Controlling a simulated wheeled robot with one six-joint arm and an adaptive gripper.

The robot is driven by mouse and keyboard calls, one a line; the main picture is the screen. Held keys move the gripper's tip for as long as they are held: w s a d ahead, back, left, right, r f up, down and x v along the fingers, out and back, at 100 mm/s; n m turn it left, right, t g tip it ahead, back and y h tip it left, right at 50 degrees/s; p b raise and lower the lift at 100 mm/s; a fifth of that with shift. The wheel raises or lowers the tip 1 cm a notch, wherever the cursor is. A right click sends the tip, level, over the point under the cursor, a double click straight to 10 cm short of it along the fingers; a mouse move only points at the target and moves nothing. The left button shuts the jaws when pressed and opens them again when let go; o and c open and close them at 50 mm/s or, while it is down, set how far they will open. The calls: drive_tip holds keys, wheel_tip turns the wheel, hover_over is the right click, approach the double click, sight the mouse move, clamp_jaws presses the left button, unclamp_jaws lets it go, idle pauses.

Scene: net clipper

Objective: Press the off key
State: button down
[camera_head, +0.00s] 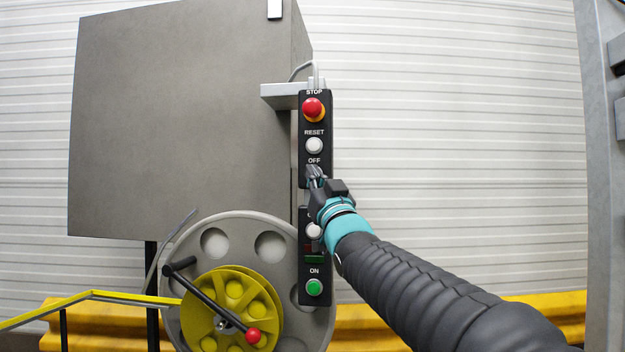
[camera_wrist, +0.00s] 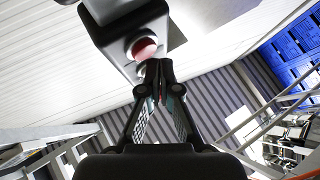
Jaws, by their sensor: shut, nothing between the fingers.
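A tall black control box (camera_head: 326,180) carries a column of keys. From the top they are a red mushroom STOP button (camera_head: 312,108), a white RESET key (camera_head: 314,145) and the label OFF (camera_head: 314,160). The spot below that label is covered by my gripper (camera_head: 314,172), so the off key is hidden in the head view. My gripper is shut and empty, its fingertips at or very near the panel; contact cannot be told. In the wrist view the shut fingertips (camera_wrist: 158,72) are beside a round key with a reddish face (camera_wrist: 143,48) on the dark box.
Lower on the box are a partly covered white key (camera_head: 313,231) and a green ON button (camera_head: 314,287). A grey cabinet (camera_head: 170,120) stands at left, above a grey wheel with a yellow hub (camera_head: 262,300) and red-knobbed crank.

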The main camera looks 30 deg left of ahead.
drive_tip(key=shift+s, duration=0.25)
drive_tip(key=shift+s+d, duration=0.1)
drive_tip(key=shift+s+d+b, duration=0.25)
drive_tip(key=shift+s+b, duration=0.45)
drive_tip(key=shift+s, duration=0.05)
drive_tip(key=shift+s+d+b, duration=0.2)
drive_tip(key=shift+s+b, duration=0.45)
drive_tip(key=shift+s, duration=0.15)
drive_tip(key=shift+s+d+b, duration=0.25)
drive_tip(key=shift+s+b, duration=0.45)
drive_tip(key=shift+s, duration=0.05)
